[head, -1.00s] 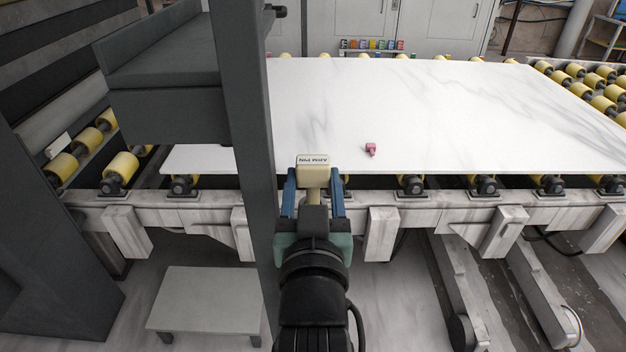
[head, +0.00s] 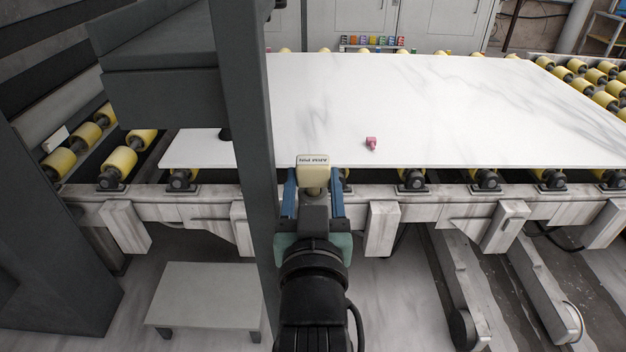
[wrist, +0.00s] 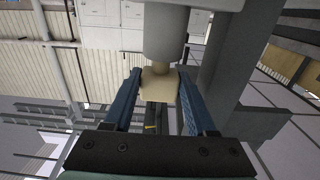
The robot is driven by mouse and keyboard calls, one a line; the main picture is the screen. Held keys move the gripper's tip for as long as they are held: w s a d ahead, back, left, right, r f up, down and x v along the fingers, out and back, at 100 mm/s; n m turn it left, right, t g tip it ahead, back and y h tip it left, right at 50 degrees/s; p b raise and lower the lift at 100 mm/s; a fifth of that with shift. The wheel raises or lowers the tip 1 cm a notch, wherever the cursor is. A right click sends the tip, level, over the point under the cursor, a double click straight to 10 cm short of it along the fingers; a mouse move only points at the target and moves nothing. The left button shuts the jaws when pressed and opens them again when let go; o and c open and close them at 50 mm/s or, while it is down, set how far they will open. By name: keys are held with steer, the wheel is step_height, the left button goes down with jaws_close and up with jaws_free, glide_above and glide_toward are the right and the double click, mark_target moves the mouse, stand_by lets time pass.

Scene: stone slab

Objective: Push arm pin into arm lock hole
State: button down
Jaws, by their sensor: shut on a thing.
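The arm pin (head: 313,173) is a cream block with a label reading ARM PIN on its top. My gripper (head: 313,196) is shut on it, with one blue finger on each side. In the head view it is held at the near edge of the white slab. The wrist view shows the pin's cream part (wrist: 160,84) between the blue fingers of my gripper (wrist: 158,88), with a grey cylinder (wrist: 167,35) extending above it. I cannot make out the arm lock hole in either view.
A dark grey upright post (head: 240,150) stands close to the left of my gripper. A white stone slab (head: 480,110) lies on yellow rollers (head: 118,161), with a small pink object (head: 371,143) on it. A low grey step (head: 208,295) stands at lower left.

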steer(key=shift+f+b, duration=0.65)
steer(key=shift+f, duration=0.25)
steer(key=shift+c, duration=0.6)
jaws_free()
steer(key=s+p, duration=0.5)
steer(key=s, duration=0.8)
steer(key=shift+w+r, duration=0.1)
steer(key=shift+r, duration=0.05)
